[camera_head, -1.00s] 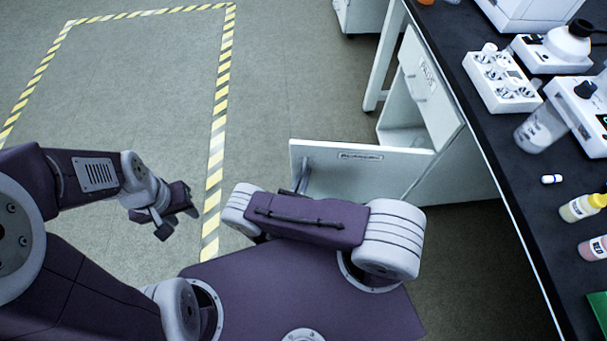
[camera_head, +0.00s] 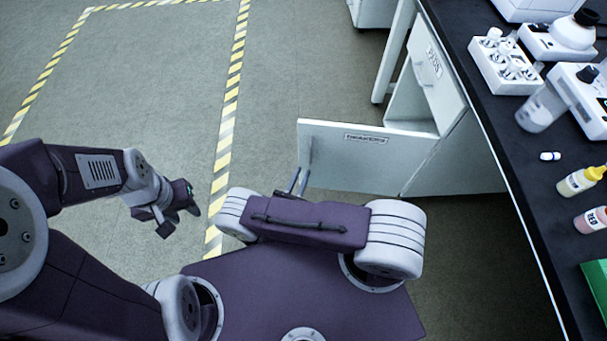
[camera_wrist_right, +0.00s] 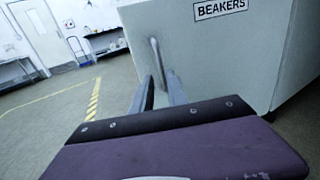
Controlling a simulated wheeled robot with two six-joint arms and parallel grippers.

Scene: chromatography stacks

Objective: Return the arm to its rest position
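My right gripper (camera_head: 298,181) points at the open cabinet door (camera_head: 360,170) labelled BEAKERS. In the right wrist view its two fingers (camera_wrist_right: 160,92) are apart with nothing held between them. The door's bar handle (camera_wrist_right: 157,62) stands beyond the fingertips, and in the head view the handle (camera_head: 310,150) is a little above them. The right arm is folded over my purple base. My left gripper (camera_head: 181,219) hangs over the floor at the left, with its dark fingertips apart and empty.
The black bench (camera_head: 515,170) on the right carries a white vial rack (camera_head: 505,66), lab devices, a small vial (camera_head: 550,156), a yellow-capped bottle (camera_head: 580,181) and a red-labelled bottle (camera_head: 592,220). A drawer (camera_head: 437,80) is in the cabinet. Yellow-black tape (camera_head: 231,110) marks open floor at left.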

